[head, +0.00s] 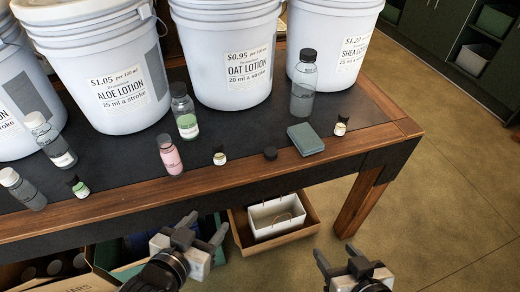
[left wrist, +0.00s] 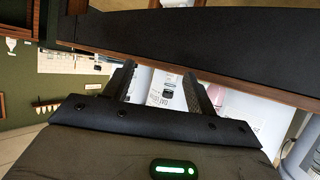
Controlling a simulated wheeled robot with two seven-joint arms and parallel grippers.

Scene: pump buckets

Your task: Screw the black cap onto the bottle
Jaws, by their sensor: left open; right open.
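A loose black cap (head: 270,153) lies on the dark table top near its front edge. A taller clear bottle with green liquid (head: 187,125) and a dark top stands behind. A grey bottle with a black cap (head: 302,97) stands at the back right. My left gripper (head: 204,226) is open and empty in front of the table edge; its fingers show in the left wrist view (left wrist: 158,85). My right gripper (head: 336,254) is open and empty, further right.
Large white lotion buckets (head: 235,62) line the back. White-topped bottles (head: 52,145) stand at left.

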